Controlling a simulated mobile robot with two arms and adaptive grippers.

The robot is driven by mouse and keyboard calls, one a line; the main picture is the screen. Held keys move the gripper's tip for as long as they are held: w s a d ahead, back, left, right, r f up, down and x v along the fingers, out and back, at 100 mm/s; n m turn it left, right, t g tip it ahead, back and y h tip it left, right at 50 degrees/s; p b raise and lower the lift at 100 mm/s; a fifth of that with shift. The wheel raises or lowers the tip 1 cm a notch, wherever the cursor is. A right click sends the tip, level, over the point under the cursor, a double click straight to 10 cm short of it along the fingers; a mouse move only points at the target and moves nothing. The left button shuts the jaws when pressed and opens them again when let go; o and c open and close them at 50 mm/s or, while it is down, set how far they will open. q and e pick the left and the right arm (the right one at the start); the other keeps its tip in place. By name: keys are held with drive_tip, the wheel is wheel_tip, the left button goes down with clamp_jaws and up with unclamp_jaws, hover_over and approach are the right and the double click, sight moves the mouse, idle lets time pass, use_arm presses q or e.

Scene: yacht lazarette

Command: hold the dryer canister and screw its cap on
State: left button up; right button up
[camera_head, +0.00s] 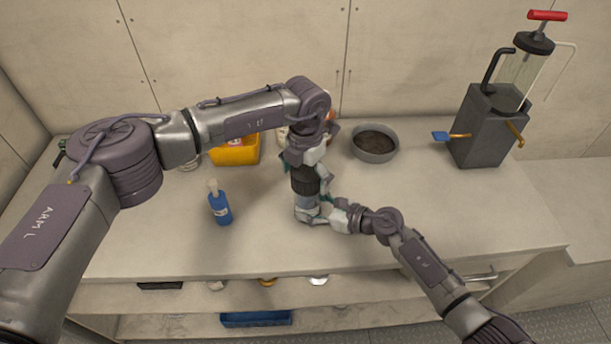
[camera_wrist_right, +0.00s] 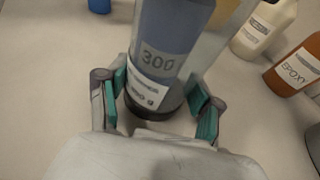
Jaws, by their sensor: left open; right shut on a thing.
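The dryer canister (camera_wrist_right: 168,45) fills the top middle of the right wrist view. It is a blue-grey cylinder marked 300, with a white label and a dark base, and its top is out of frame. My right gripper (camera_wrist_right: 158,105) is shut on its lower part, with teal pads on both sides. In the head view my right gripper (camera_head: 314,211) is low over the worktop, and the canister is mostly hidden by the arms. My left gripper (camera_head: 305,192) is open, pointing down just above the right one. I cannot make out the cap.
On the worktop (camera_head: 420,220) stand a blue bottle (camera_head: 219,205), a yellow bin (camera_head: 236,151), a grey bowl (camera_head: 375,145) and a grey pump unit (camera_head: 485,125). A white bottle (camera_wrist_right: 264,28) and an orange epoxy bottle (camera_wrist_right: 297,66) stand near the canister. The front right worktop is clear.

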use_arm(q)
drive_tip(key=shift+r, duration=0.15)
wheel_tip(320, 180, up, 12)
drive_tip(key=shift+f, duration=0.1)
idle(0.3)
use_arm(e)
drive_tip(key=o, duration=1.8)
drive_tip(key=shift+c, duration=0.2)
drive_tip(key=shift+d, duration=0.1)
